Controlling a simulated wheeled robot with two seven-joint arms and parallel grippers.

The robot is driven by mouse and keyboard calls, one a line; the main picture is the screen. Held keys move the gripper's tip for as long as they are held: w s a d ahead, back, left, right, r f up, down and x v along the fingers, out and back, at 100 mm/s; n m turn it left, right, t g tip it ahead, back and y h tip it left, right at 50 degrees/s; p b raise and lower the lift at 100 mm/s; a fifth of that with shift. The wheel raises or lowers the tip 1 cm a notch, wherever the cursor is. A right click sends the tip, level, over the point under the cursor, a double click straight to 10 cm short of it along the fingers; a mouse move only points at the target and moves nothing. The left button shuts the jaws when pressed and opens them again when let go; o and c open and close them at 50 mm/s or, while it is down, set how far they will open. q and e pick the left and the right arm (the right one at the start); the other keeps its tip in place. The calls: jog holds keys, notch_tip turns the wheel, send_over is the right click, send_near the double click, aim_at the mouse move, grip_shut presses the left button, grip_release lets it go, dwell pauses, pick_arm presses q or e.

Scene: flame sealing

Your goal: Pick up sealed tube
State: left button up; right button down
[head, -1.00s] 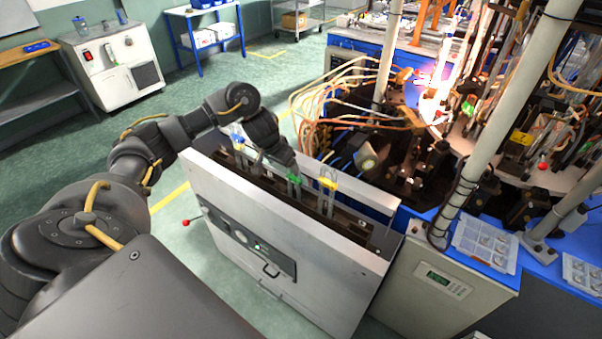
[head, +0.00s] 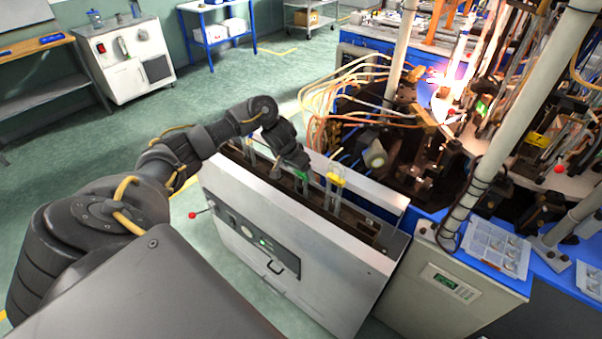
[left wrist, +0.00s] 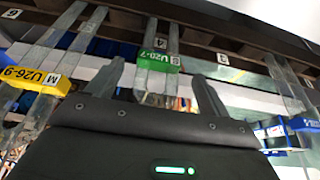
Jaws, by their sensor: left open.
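A green-tagged glass tube (head: 302,176) hangs upright in the slotted top of a grey metal cabinet (head: 300,235). Its tag, marked U20-7, also shows in the left wrist view (left wrist: 158,61). My left gripper (head: 298,163) is just above this tube in the head view. In the left wrist view the open fingers (left wrist: 158,82) stand on either side of the green tag, with a gap on both sides. A yellow-tagged tube (head: 336,181) hangs to its right; the wrist view shows a yellow tag (left wrist: 38,79) at left. My right gripper is not in view.
A blue-tagged tube (left wrist: 298,124) hangs at right in the wrist view. The cabinet's slot rails lie close around the gripper. A machine with hoses and a bright flame (head: 448,95) stands behind at right. Open floor (head: 150,150) lies at left.

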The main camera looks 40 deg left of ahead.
aim_at(300, 173)
pick_arm(q)
jog(key=x, duration=0.3)
jog(key=shift+w+f, duration=0.1)
jog(key=shift+f, duration=0.25)
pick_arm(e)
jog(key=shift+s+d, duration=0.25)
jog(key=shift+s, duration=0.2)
pick_arm(q)
jog(key=shift+r, duration=0.1)
